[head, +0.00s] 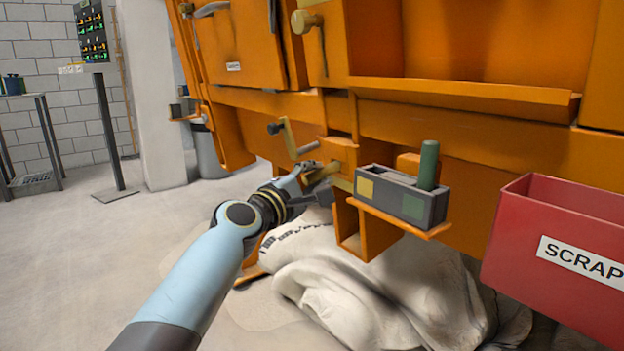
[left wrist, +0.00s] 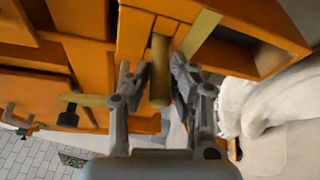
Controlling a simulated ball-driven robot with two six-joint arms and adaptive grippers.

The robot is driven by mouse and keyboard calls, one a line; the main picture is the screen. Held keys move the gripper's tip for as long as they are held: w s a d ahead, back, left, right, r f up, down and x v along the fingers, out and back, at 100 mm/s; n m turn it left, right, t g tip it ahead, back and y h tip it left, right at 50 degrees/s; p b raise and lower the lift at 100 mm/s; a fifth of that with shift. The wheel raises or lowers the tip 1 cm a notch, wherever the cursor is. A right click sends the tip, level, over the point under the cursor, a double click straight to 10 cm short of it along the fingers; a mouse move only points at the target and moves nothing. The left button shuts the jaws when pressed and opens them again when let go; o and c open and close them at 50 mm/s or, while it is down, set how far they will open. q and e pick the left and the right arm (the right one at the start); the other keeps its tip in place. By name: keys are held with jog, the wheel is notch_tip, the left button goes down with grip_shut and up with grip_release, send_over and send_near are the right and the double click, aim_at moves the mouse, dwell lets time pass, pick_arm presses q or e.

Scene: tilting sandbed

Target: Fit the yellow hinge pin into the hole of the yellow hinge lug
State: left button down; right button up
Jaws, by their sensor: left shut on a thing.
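My left gripper (head: 318,173) is shut on the yellow hinge pin (head: 325,171), just left of the grey pin rack. In the left wrist view the pin (left wrist: 160,75) is a dull yellow cylinder between the fingers (left wrist: 161,84). Its far end meets or overlaps the orange block (head: 343,151) on the machine front. I cannot tell whether the end is inside a hole. A flat yellow strip (left wrist: 202,33) lies right of the pin in the wrist view. The lug's hole is not visible. My right gripper is not in view.
The grey rack (head: 388,197) with yellow and green squares holds a green pin (head: 428,165) upright on an orange shelf. A crank (head: 291,138) is just above left of the gripper. A red SCRAP bin (head: 545,290) stands right; white sacks (head: 370,290) lie below.

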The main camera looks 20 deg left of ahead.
aim_at(326, 173)
pick_arm(q)
jog(key=shift+w+d+r, duration=0.15)
jog(key=shift+w+d, duration=0.3)
jog(key=shift+w, duration=0.1)
jog(key=shift+w+d+r, duration=0.15)
jog(key=shift+w+d, duration=0.25)
jog(key=shift+w, duration=0.15)
dwell(0.4)
jog(key=shift+r, duration=0.1)
jog(key=c, duration=0.5)
grip_release()
jog(key=shift+w+d, duration=0.1)
jog(key=shift+d, duration=0.05)
jog(key=shift+s+a+f, duration=0.25)
jog(key=shift+s+a, duration=0.6)
jog(key=shift+s, duration=0.2)
jog(key=shift+s+a+f, duration=0.3)
jog(key=shift+s+a, duration=0.5)
jog(key=shift+s, duration=0.2)
jog(key=shift+s+a+f, duration=0.25)
jog(key=shift+s+a, duration=0.6)
jog(key=shift+s, duration=0.2)
